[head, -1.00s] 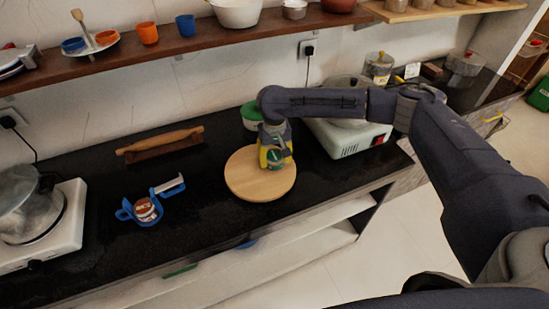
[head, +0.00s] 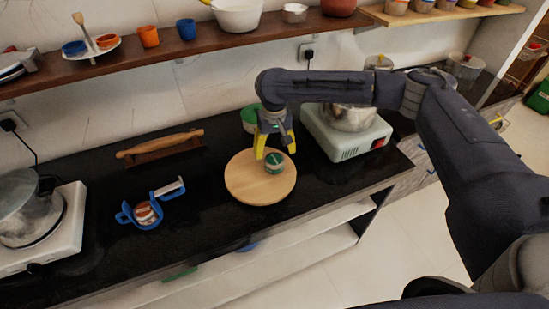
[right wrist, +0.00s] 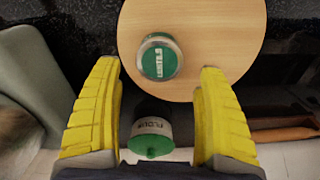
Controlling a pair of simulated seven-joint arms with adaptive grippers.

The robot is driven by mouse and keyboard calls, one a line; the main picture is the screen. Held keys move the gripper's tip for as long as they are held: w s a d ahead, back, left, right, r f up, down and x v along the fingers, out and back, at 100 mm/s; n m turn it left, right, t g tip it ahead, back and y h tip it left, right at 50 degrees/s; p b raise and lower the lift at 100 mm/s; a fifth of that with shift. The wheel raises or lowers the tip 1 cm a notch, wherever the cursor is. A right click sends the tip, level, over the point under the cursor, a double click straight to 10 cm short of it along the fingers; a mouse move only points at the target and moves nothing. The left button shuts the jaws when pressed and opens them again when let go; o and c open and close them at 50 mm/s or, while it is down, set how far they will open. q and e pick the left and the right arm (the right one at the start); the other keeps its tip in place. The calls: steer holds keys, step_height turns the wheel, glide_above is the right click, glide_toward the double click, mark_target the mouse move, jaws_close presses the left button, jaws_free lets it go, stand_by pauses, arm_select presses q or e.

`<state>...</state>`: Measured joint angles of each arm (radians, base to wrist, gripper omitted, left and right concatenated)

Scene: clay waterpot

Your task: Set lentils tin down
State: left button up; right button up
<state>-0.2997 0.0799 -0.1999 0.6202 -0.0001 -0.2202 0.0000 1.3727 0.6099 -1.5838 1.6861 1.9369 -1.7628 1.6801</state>
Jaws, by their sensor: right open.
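The lentils tin (head: 275,163), small and round with a green lid, stands upright on the round wooden board (head: 246,187), right of its middle. In the right wrist view the tin (right wrist: 159,57) shows its green top with a pale label, hard to read, ahead of the fingers. My right gripper (head: 275,146) is open and empty, with yellow fingers just above and behind the tin, apart from it. In the right wrist view its fingers (right wrist: 159,75) are spread wide. My left gripper is not in view.
A green-lidded flour tin (right wrist: 151,138) stands behind the board. A white stove (head: 345,140) with a pot is to the right. A rolling pin (head: 160,143) and a blue holder (head: 128,217) with a small tin lie left. Black counter between them is clear.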

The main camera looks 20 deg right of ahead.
mark_target(275, 159)
step_height(275, 159, up, 6)
stand_by(0.4)
steer(key=shift+r, duration=0.1)
